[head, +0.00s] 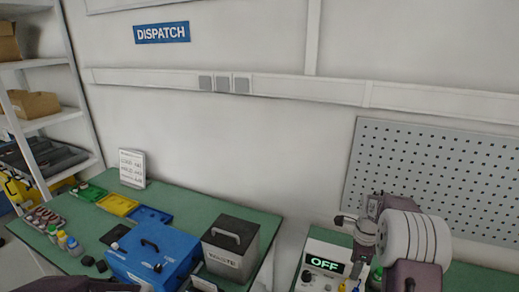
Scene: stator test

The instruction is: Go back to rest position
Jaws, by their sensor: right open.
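My right gripper (356,272) hangs below its wrist at the lower right of the head view, fingers pointing down. It is open, and I see nothing held between its fingers. It is in front of a white test box (312,277) whose display reads OFF (323,264). The lower part of the gripper and what lies under it are partly hidden. My left gripper is not in view; only a bit of what looks like my left arm shows at the bottom edge.
A green table (190,203) holds a blue box (152,250), a dark bin (230,245), coloured trays (118,204), small bottles (74,245) and a white sign (132,168). A shelf (40,122) stands left. A pegboard (440,175) hangs right. A gap separates the table from the right bench.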

